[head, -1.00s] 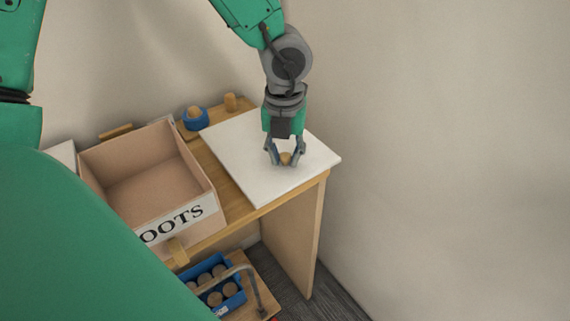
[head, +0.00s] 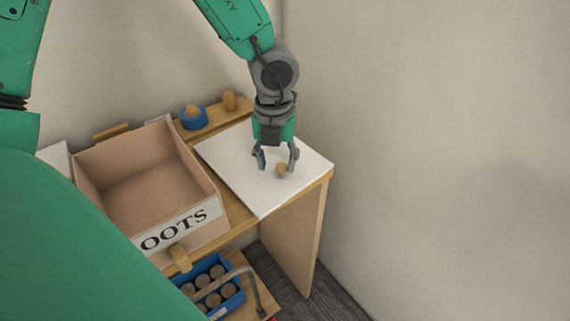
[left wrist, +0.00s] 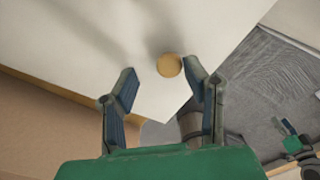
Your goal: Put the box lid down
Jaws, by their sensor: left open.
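The white box lid (head: 235,155) lies flat on the right end of the wooden table, with a small round wooden knob (head: 282,170) on top. My left gripper (head: 277,162) is open above the lid, its fingers spread and clear of the knob. In the left wrist view the lid (left wrist: 80,45) fills much of the picture and the knob (left wrist: 169,65) shows just beyond the fingertips of my gripper (left wrist: 165,82). The open box (head: 150,195), with "OOTS" readable on its front, stands empty to the left of the lid.
Below, a blue crate (head: 233,303) holds several round brown things, beside a curved grey handle. A wall closes off the right and back.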

